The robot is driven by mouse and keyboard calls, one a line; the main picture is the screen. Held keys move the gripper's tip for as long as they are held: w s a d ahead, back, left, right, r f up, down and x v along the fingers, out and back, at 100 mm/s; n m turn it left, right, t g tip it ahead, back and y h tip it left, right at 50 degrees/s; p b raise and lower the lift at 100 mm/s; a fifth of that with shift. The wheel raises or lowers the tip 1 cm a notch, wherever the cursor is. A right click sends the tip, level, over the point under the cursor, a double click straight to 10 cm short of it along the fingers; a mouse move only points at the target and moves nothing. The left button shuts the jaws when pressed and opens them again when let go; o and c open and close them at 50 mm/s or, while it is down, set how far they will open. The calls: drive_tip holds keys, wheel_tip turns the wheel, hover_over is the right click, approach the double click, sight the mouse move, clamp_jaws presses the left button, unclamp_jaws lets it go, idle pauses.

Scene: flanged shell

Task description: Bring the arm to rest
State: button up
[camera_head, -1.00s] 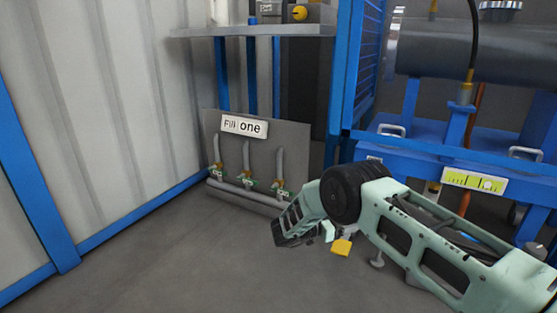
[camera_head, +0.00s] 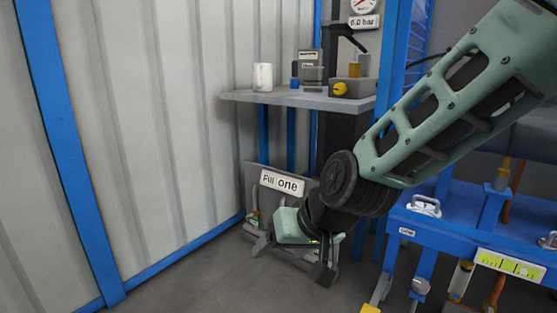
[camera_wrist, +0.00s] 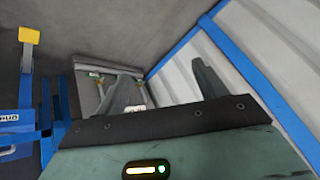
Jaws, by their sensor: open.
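My arm comes in from the upper right of the head view and bends at a dark round joint. My gripper (camera_head: 295,260) hangs below that joint, in front of the grey panel (camera_head: 252,180) labelled "Fill one". The gripper is open and nothing shows between its fingers. In the wrist view, the two dark fingers of my gripper (camera_wrist: 165,85) stand apart, with floor and wall beyond. The gripper hides most of the panel's valves in the head view. I cannot tell how close the fingers are to the panel.
A grey shelf (camera_head: 290,99) above the panel holds a white cup (camera_head: 262,76) and small devices. A blue frame (camera_head: 450,225) with pipes and handles stands at right. A corrugated wall (camera_head: 160,120) is at left. Floor (camera_head: 210,285) is clear at lower left.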

drive_tip(key=s+d+r+n+g+h+p, duration=0.2)
drive_tip(key=s+d, duration=0.4)
drive_tip(key=s, duration=0.4)
drive_tip(key=s+d+r+n+g+h+p, duration=0.25)
drive_tip(key=s+d, duration=0.45)
drive_tip(key=s, duration=0.4)
wheel_tip(320, 180, up, 37)
drive_tip(key=p, duration=3.7)
drive_tip(key=shift+d+f, duration=0.1)
drive_tip(key=shift+d, duration=0.05)
